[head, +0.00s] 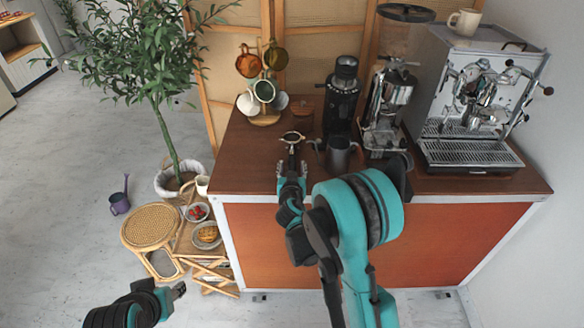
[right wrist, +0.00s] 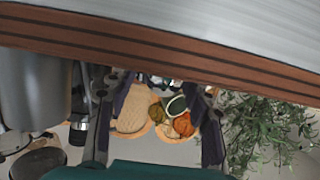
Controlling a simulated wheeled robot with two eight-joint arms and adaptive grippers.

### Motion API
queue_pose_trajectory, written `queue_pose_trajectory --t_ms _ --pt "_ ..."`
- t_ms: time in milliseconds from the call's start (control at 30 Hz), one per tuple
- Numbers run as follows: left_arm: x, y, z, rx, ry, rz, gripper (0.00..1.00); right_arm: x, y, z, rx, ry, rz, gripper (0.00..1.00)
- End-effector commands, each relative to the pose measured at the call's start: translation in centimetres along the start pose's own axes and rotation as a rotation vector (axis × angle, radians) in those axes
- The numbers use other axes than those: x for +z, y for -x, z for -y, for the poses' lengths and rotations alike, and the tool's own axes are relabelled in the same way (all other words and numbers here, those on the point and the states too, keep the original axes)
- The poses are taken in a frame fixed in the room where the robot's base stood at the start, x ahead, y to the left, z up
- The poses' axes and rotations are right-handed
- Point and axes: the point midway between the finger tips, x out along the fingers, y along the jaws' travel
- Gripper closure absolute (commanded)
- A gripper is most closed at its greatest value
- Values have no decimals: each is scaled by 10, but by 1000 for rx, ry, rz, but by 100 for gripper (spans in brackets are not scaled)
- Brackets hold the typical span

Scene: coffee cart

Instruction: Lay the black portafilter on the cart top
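The black portafilter (head: 292,139) is over the left part of the brown cart top (head: 243,160) in the head view, its round metal head pointing away from me and its handle toward me. My right gripper (head: 291,172) is at the handle end. In the right wrist view, its two dark fingers (right wrist: 160,100) stand well apart. The cart edge hides their tips there, and I cannot make out the handle between them. I cannot tell whether the portafilter touches the cart top. My left gripper (head: 179,290) is low at the left, away from the cart; its opening is unclear.
A second grinder (head: 387,105) and the espresso machine (head: 472,100) are farther right. The cart top's left front is clear.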

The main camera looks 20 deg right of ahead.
Motion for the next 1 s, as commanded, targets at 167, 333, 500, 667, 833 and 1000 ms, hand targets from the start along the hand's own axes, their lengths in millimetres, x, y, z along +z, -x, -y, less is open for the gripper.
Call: queue_pose_trajectory --t_ms 167,333,500,667,833,1000 --pt "0 0 0 0 0 0 60 1 1 0 1 -1 1 50" --pt "0 0 0 0 0 0 60 0 21 1 -1 1 1 50" --pt "0 0 0 0 0 0 60 0 59 1 -2 1 1 50" --pt "0 0 0 0 0 0 60 0 92 1 -3 1 0 50" --pt "0 0 0 0 0 0 60 0 114 1 -1 1 0 50" --pt "0 0 0 0 0 0 60 0 120 0 0 -1 0 50"
